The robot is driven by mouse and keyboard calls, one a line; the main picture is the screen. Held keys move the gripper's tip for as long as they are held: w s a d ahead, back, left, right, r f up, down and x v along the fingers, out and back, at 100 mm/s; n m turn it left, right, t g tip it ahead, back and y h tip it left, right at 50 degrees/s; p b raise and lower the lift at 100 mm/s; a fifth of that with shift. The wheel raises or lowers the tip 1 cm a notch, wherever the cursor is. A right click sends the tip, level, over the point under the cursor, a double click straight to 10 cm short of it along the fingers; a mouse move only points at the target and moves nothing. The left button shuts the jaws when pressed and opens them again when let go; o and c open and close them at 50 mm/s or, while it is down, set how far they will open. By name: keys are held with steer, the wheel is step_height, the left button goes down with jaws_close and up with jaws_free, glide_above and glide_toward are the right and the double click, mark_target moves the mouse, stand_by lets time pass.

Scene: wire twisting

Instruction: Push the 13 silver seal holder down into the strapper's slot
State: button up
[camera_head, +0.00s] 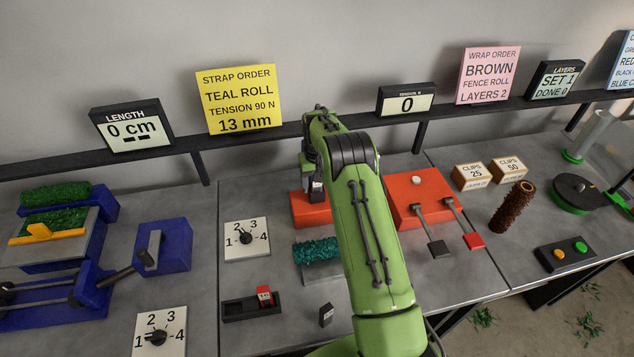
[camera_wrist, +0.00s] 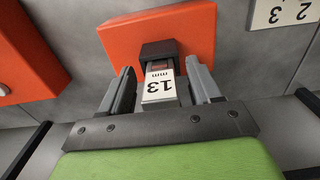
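The 13 mm seal holder (camera_wrist: 160,88) shows in the wrist view with a pale label reading "13 mm", upside down in the picture. It is at a dark slot housing (camera_wrist: 158,48) on the orange strapper block (camera_wrist: 195,28); how deep it sits cannot be told. My gripper (camera_wrist: 160,78) has one finger on each side of the holder, with narrow gaps visible, so it looks open around it. In the head view my gripper (camera_head: 314,190) is over the left orange block (camera_head: 308,210), and my arm hides part of the strapper.
A black tray (camera_head: 236,311) with a red-topped holder (camera_head: 264,295) and a small dark block (camera_head: 326,314) are in front. A teal roll (camera_head: 316,250) lies near my arm. The right orange block (camera_head: 412,196) has two levers. A dial plate (camera_head: 246,239) is to the left.

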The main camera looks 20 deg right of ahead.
step_height(320, 180, up, 16)
steer(key=p, duration=0.1)
steer(key=shift+f, duration=0.15)
stand_by(0.5)
